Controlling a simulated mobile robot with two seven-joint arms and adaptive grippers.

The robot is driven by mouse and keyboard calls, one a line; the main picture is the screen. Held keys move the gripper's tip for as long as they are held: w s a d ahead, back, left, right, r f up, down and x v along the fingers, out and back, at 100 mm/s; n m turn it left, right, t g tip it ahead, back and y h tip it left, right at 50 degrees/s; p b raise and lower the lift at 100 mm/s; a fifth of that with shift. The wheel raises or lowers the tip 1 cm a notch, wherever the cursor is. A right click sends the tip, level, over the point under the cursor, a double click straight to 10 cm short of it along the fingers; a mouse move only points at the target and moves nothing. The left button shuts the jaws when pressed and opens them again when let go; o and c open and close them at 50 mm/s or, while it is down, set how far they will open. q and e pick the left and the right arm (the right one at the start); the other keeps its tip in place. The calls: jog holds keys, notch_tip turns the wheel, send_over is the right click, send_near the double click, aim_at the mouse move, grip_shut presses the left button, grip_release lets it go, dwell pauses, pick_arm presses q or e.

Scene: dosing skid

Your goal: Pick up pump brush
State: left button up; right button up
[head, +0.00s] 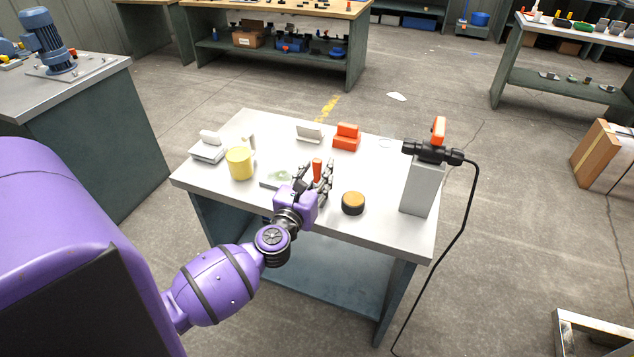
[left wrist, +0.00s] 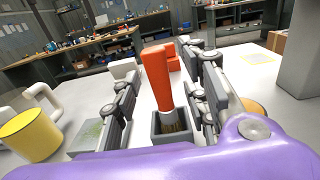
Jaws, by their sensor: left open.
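The pump brush (head: 317,170) has an orange handle and stands upright on the grey-white table (head: 390,226). In the left wrist view the brush (left wrist: 157,78) shows its handle up, with its bristle end in a small grey square holder (left wrist: 172,138). My left gripper (head: 314,182) is open, with one finger on each side of the brush handle. In the left wrist view the fingers of my left gripper (left wrist: 160,95) stand apart from the handle, with gaps on both sides. My right gripper is not in view.
A yellow mug (head: 240,163) stands to the left and a black-and-amber round tin (head: 353,203) to the right. An orange block (head: 347,137) sits behind. A grey post with a black-and-orange valve (head: 432,152) and a hanging cable stands at the right edge.

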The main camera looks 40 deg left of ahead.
pick_arm(q)
jog(key=shift+w+a, duration=0.1)
jog(key=shift+w, duration=0.3)
jog(key=shift+c, duration=0.5)
grip_shut()
jog(key=shift+r, duration=0.1)
notch_tip(320, 180, up, 9)
jog(key=p, duration=0.3)
jog(key=shift+r, duration=0.3)
jog(key=shift+r+p, duration=0.15)
jog(key=shift+p, duration=0.15)
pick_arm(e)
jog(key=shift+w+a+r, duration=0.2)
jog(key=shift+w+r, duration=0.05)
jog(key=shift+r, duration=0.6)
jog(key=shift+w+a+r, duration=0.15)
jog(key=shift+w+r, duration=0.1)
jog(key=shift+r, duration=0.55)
